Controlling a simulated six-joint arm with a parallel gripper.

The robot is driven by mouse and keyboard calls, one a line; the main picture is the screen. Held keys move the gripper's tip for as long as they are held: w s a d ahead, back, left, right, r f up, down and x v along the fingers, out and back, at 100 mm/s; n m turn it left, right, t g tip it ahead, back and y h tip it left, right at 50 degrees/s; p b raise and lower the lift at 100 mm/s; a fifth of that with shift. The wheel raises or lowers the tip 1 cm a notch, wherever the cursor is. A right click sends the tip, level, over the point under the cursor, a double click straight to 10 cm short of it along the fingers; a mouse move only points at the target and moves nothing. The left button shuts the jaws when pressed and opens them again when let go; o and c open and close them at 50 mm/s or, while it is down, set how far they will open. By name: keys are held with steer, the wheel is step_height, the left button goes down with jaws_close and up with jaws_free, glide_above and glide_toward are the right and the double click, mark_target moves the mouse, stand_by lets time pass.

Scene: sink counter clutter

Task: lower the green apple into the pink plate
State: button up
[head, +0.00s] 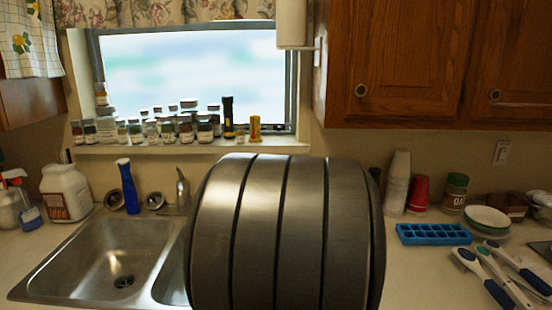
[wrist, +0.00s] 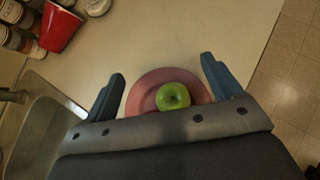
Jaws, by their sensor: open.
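The green apple (wrist: 173,96) shows in the wrist view, over the pink plate (wrist: 146,90). It appears to rest in the plate, though the lower part of the plate is hidden behind my gripper's body. My gripper (wrist: 163,75) is open, with one blue-grey finger on each side of the apple and plate. Neither finger touches the apple. In the head view my own arm fills the middle and hides the apple, the plate and the gripper.
A red cup (wrist: 60,28) stands at the upper left of the wrist view. The sink (head: 110,262) is at the left. A blue ice tray (head: 432,234), a bowl (head: 488,219) and several utensils lie on the right counter. Bare counter (wrist: 170,35) lies beyond the plate.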

steer(key=w+a+f+n+t+y, duration=0.2)
steer(key=w+a+f+n+y, duration=0.15)
steer(key=a+f, duration=0.4)
steer(key=w+a+f+n+t+y, duration=0.1)
steer(key=w+a+f+n+y, duration=0.25)
steer(key=a, duration=0.65)
steer(key=w+a+m+h, duration=0.3)
steer(key=w+a, duration=0.4)
steer(key=a, duration=0.3)
steer(key=shift+a+r+g+h, duration=0.3)
steer(key=shift+r+h, duration=0.05)
steer(key=shift+h, duration=0.35)
steer(key=shift+d, duration=0.15)
